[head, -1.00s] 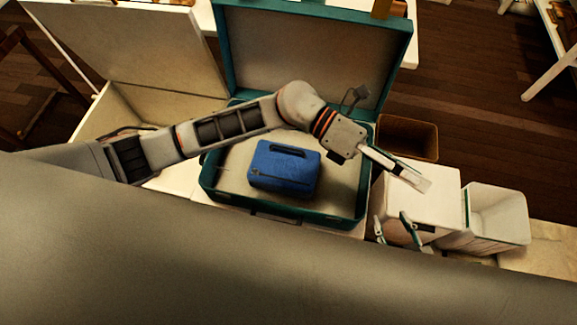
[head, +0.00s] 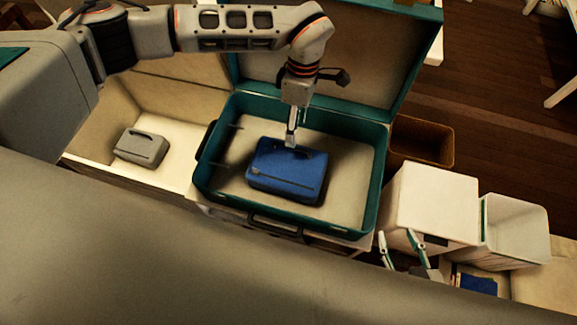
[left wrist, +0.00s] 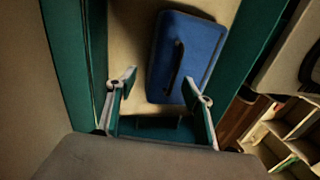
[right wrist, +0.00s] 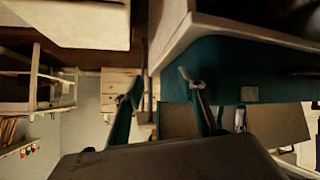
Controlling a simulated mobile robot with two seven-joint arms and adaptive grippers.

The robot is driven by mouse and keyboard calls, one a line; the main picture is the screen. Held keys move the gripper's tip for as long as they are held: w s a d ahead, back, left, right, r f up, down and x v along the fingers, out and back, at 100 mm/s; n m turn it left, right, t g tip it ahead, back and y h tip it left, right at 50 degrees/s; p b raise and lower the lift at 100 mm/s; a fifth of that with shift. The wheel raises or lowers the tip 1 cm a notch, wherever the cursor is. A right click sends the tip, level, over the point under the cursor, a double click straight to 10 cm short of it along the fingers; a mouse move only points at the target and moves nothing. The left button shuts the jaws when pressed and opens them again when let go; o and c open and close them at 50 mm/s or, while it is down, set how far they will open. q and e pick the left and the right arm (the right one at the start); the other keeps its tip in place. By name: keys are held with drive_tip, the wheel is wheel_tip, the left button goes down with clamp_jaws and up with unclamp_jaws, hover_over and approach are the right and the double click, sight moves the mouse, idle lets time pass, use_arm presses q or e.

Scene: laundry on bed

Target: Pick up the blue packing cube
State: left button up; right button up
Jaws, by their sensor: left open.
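The blue packing cube (head: 287,172) lies flat in the open teal suitcase (head: 374,195). A dark handle runs along its top. My left gripper (head: 291,138) points down at the cube's far edge; in the head view its tip overlaps the cube, and I cannot tell if it touches. In the left wrist view the left fingers (left wrist: 160,82) are apart and empty, with the blue cube (left wrist: 190,50) just beyond them, partly behind one finger. My right gripper (head: 402,240) is low at the right of the suitcase, fingers apart and empty; its fingers also show in the right wrist view (right wrist: 162,80).
A grey packing cube (head: 141,147) lies in a cream box (head: 90,150) left of the suitcase. The suitcase lid (head: 330,70) stands open behind. A brown basket (head: 422,140), a white box (head: 430,205) and a white bin (head: 515,235) stand at the right.

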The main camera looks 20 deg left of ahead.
sight(288, 167)
use_arm(q)
drive_tip(key=f, duration=0.1)
drive_tip(key=s+f, duration=0.1)
drive_tip(key=f, duration=0.1)
drive_tip(key=f+b, duration=0.1)
drive_tip(key=shift+s+f, duration=0.3)
drive_tip(key=shift+s, duration=0.1)
drive_tip(key=shift+f, duration=0.3)
clamp_jaws()
